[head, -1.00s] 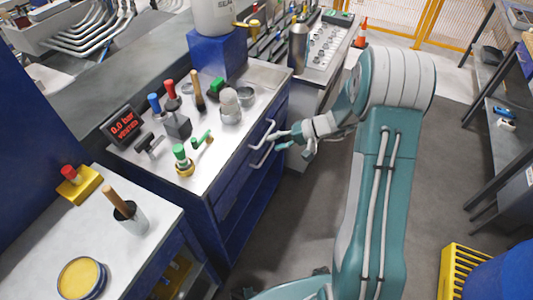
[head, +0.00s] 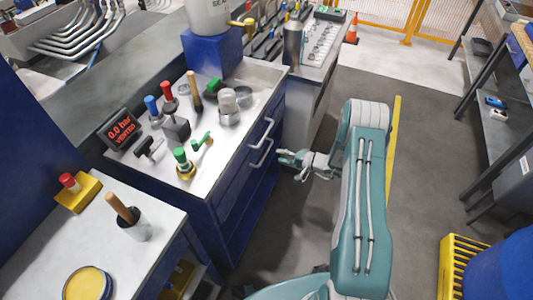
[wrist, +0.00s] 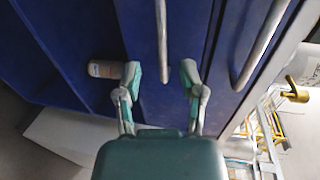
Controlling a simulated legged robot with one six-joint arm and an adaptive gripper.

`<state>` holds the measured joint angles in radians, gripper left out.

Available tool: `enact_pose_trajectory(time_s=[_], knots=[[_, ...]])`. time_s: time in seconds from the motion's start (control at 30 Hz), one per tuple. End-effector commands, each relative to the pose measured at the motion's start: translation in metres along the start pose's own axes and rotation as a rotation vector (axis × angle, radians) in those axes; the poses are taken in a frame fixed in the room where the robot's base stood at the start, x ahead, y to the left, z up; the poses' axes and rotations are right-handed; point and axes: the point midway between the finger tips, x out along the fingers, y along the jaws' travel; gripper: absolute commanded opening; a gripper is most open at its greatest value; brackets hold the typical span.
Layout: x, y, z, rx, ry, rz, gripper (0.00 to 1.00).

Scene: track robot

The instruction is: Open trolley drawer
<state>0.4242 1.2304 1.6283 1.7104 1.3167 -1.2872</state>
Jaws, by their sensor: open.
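The blue trolley (head: 240,195) stands at centre left in the head view, with two drawer fronts. Each has a silver bar handle: the upper handle (head: 262,131) and the lower handle (head: 261,154). Both drawers look shut. My gripper (head: 283,156) is open and empty, just right of the lower handle in the head view. In the wrist view my gripper (wrist: 160,76) has a finger on each side of the lower handle (wrist: 162,40) near its end. I cannot tell if the handle is between the fingers in depth. The upper handle (wrist: 258,50) lies to the right there.
The trolley top carries a gauge display (head: 121,130), several valves and tools. An open shelf below the drawers holds a pale cylinder (wrist: 104,69). A yellow crate (head: 459,265) stands at lower right.

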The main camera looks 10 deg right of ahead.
Motion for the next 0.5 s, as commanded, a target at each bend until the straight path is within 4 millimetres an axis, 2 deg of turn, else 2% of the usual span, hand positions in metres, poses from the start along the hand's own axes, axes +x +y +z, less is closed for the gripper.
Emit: enact_pose_trajectory(time_s=[0.1, 0.23, 0.5], knots=[[0.024, 0.0, 0.001, -0.001, -0.004, 0.0, 0.51], [0.045, 0.0, 0.001, -0.002, -0.003, 0.0, 0.51], [0.064, -0.001, 0.001, 0.0, -0.002, 0.0, 0.51]])
